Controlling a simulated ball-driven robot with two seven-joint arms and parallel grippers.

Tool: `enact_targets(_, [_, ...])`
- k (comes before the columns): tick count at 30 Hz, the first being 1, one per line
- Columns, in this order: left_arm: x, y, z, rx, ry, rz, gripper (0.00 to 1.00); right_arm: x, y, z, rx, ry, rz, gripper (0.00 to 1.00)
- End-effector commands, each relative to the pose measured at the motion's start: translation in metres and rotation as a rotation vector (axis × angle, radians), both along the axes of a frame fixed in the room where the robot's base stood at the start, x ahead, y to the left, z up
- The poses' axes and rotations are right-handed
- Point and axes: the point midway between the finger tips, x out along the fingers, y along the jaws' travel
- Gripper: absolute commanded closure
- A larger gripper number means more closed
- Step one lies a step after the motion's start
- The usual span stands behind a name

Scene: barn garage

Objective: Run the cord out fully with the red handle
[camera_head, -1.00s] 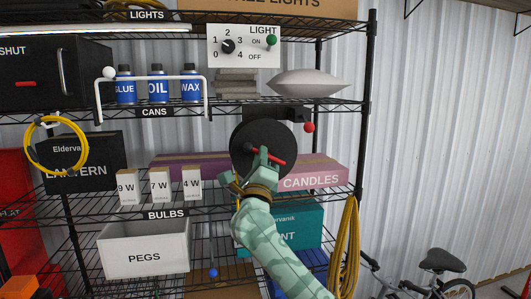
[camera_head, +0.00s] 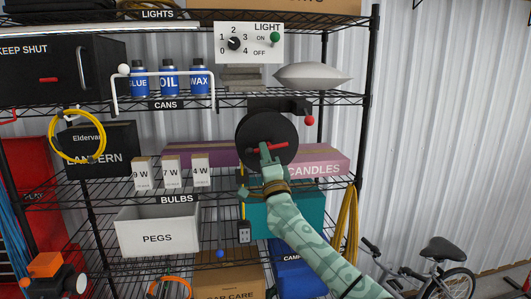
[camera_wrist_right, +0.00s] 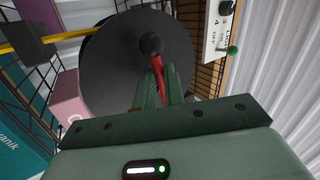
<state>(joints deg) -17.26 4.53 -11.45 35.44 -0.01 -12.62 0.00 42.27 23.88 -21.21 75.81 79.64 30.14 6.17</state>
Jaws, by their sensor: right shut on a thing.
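A black cord reel (camera_head: 259,152) hangs from a dark bracket under the upper shelf, in the middle of the head view. Its red handle (camera_head: 279,148) crosses the disc face. My right gripper (camera_head: 267,157) is shut on the red handle. The wrist view shows the red handle (camera_wrist_right: 158,82) between the fingers, with the dark disc (camera_wrist_right: 125,62) behind. A yellow cord (camera_wrist_right: 22,43) runs toward the disc at upper left there. In the head view, a small socket box (camera_head: 244,232) shows below the reel; my arm partly hides that area. My left gripper is not in view.
A red ball knob (camera_head: 309,120) sits right of the reel. A pink candles box (camera_head: 325,170) and a teal box (camera_head: 258,215) stand below. Small bulb boxes (camera_head: 171,173) stand left. A yellow coil (camera_head: 345,225) hangs at the right post. Open floor lies by the bicycle (camera_head: 440,265).

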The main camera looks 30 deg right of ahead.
Motion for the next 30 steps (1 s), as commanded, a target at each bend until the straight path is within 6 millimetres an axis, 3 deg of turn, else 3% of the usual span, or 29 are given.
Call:
enact_targets(14, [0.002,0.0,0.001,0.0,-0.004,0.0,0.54,0.0,-0.001,0.004,-0.012,-0.004,-0.003,1.0])
enact_targets(15, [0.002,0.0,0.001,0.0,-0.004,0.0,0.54,0.0,-0.001,0.004,-0.011,-0.003,-0.003,0.78])
enact_targets(16, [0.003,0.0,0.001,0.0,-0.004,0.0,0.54,0.0,-0.001,0.004,-0.011,-0.003,-0.002,0.7])
enact_targets(26, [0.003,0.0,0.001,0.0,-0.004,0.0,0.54,-0.001,0.0,0.0,-0.011,0.0,0.0,0.68])
enact_targets(30, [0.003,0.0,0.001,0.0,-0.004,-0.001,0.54,-0.015,0.003,-0.011,-0.009,0.002,0.001,0.68])
